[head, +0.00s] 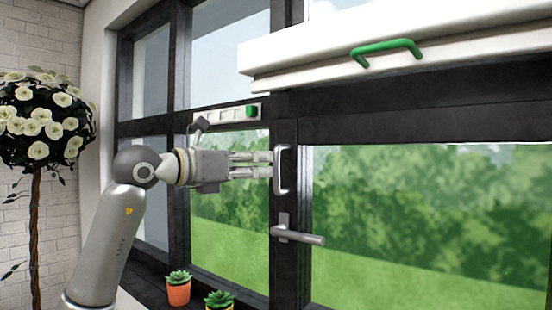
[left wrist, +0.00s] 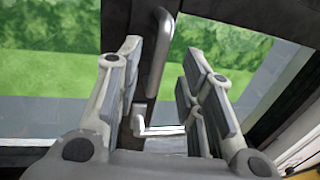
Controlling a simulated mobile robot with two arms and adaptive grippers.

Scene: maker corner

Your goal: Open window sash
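The window sash (head: 430,220) has a dark frame with glass and stands at the right in the head view; it looks flush with the frame around it. A pale vertical pull handle (head: 287,170) sits on its left upright. Below it is a grey lever handle (head: 300,233), its arm pointing right, nearly level. My left gripper (head: 266,163) is at the pull handle's left side, fingers pointing at it. In the left wrist view the fingers (left wrist: 165,85) are spread, with the pull handle (left wrist: 158,50) showing between them. Contact cannot be told. My right gripper is not in view.
A white box-like ledge (head: 400,45) with a green handle (head: 388,50) juts out above the sash. A white strip (head: 228,114) with a green knob is on the frame. Potted succulents (head: 178,290) stand on the sill below. A white-rose tree (head: 42,120) stands left.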

